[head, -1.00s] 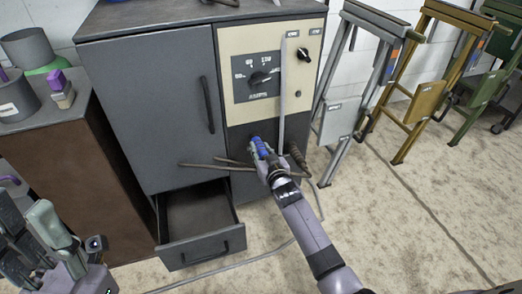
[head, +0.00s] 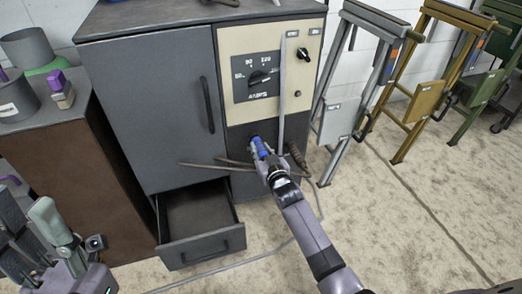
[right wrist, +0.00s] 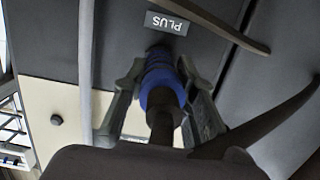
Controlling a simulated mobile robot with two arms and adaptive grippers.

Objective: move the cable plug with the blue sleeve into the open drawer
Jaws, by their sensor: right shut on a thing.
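The cable plug with the blue sleeve (head: 258,146) is at the lower front panel of the grey cabinet. In the right wrist view its blue sleeve (right wrist: 161,84) sits between my two fingers, its far end against the panel by the PLUS label (right wrist: 167,23). Whether it is seated in a socket is hidden. My right gripper (head: 264,153) is shut on it. The open drawer (head: 203,247) is pulled out low on the cabinet, left of the plug, and looks empty. My left gripper (head: 32,243) is at the lower left, its fingers apart and empty.
A second dark plug (head: 298,157) hangs right of the gripper. Brown cables (head: 205,165) stick out leftward above the drawer. A pale vertical bar (head: 282,90) runs down the panel. A brown cabinet (head: 60,165) stands left of the drawer. Folding stands (head: 345,105) are at the right.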

